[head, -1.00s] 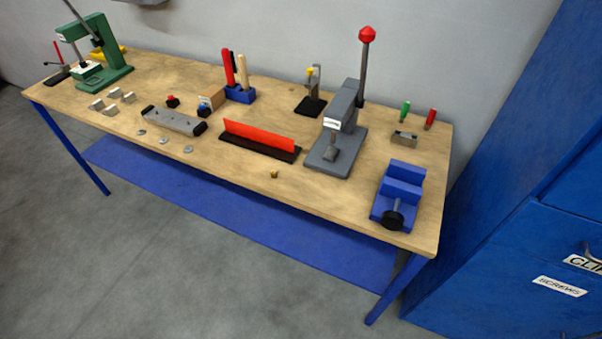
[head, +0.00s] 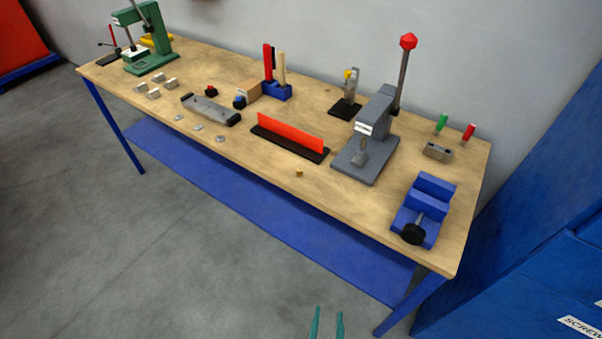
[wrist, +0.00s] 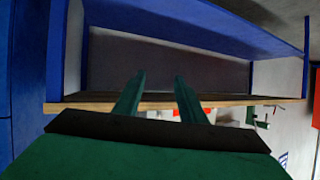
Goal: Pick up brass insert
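The brass insert (head: 299,173) is a tiny gold-coloured piece standing on the wooden workbench (head: 340,202), near its front edge, in front of the red strip. My gripper (head: 328,322) shows at the bottom of the head view as two teal fingers, apart, with nothing between them. It is over the floor in front of the bench, well short of the insert. In the wrist view my gripper (wrist: 157,84) has its two fingers spread and empty, facing the bench edge (wrist: 230,102). I cannot make out the insert in the wrist view.
A red strip on a black base (head: 290,135) stands behind the insert. A grey lever press (head: 367,145) stands to its right, and a blue vise (head: 425,205) further right. Metal discs (head: 198,127) lie left. A blue cabinet (head: 545,255) stands right of the bench.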

